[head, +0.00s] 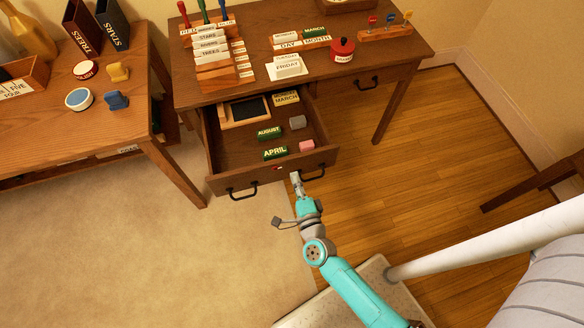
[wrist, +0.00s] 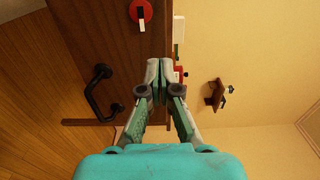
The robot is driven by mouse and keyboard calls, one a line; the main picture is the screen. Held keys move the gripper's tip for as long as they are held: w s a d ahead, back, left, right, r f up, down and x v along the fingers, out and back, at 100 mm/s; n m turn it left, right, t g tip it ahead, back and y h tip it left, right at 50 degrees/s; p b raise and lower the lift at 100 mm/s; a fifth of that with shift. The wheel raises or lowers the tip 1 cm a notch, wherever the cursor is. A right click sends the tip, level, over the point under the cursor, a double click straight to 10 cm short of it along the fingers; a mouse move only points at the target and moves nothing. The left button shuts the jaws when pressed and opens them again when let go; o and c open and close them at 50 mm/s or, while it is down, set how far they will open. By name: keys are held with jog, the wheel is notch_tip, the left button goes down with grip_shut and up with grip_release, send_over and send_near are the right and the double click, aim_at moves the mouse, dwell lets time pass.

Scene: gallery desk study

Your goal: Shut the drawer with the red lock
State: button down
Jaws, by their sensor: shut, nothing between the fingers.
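The drawer with the red lock (head: 222,183) is pulled out from the left side of the wooden desk (head: 215,92). Its front has two black handles and a small red lock (head: 278,168) between them. In the wrist view the red lock (wrist: 141,11) is at the top and one black handle (wrist: 103,95) is at the left. My gripper (head: 295,175) is shut and empty, just in front of the drawer's front, right of the lock. In the wrist view its fingertips (wrist: 159,64) meet beside the drawer front. I cannot tell whether they touch it.
A shut drawer (head: 352,83) is at the desk's right. A side table (head: 60,120) stands left. Floor before the drawer is clear.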

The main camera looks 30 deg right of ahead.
aim_at(289, 162)
jog(key=shift+x, duration=2.05)
